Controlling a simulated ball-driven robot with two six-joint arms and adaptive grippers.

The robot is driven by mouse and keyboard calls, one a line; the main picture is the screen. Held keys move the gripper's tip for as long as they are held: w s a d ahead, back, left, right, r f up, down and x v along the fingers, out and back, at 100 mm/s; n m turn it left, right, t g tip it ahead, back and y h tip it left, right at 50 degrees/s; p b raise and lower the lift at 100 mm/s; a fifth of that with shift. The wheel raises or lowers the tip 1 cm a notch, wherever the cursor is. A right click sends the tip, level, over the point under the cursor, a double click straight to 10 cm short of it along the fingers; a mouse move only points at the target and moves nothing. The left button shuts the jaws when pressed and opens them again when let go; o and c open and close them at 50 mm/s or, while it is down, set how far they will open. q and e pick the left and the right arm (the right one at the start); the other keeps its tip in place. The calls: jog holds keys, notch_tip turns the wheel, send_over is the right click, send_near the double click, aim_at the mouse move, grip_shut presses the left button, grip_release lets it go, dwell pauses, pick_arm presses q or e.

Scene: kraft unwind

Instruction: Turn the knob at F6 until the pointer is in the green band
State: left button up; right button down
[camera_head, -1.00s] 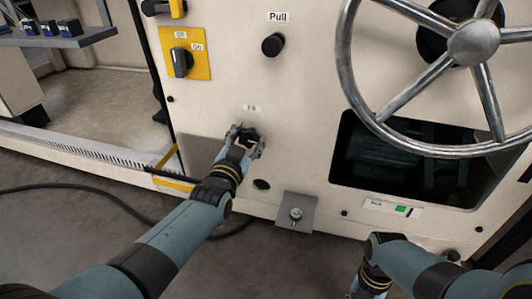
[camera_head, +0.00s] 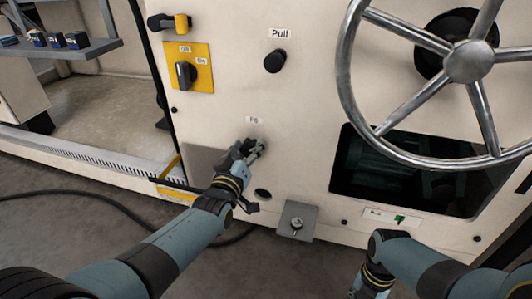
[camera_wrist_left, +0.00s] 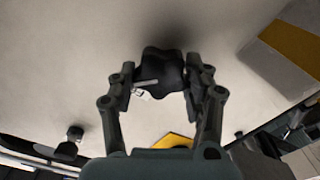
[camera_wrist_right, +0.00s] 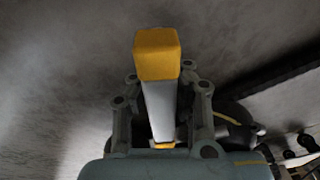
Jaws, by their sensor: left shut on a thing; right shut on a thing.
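A black lobed knob (camera_wrist_left: 164,68) sits between the fingers of my left gripper (camera_wrist_left: 160,82) in the left wrist view, which is shut on it. In the head view my left gripper (camera_head: 250,152) is at the cream panel just below the F6 label (camera_head: 254,120) and mostly hides the knob. A small white gauge strip (camera_head: 376,212) with a green patch (camera_head: 399,218) is at the panel's lower right. Its pointer is too small to tell. In the right wrist view my right gripper (camera_wrist_right: 160,92) is shut on a grey bar with a yellow end (camera_wrist_right: 157,54).
A large metal handwheel (camera_head: 468,62) stands out above a dark window (camera_head: 400,180). A black Pull knob (camera_head: 275,61) and a yellow-plated switch (camera_head: 184,73) are higher on the panel. A grey bracket (camera_head: 298,220) is low down. A cable (camera_head: 75,192) lies on the floor.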

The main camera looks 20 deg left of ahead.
pick_arm(q)
jog(key=shift+f+n, duration=0.15)
jog(key=shift+n, duration=0.35)
pick_arm(e)
jog(key=shift+r, duration=0.1)
pick_arm(q)
jog(key=o, duration=1.2)
jog(key=shift+s, duration=0.1)
jog(key=s, duration=1.1)
jog(key=shift+s+a, duration=0.25)
jog(key=shift+s, duration=0.15)
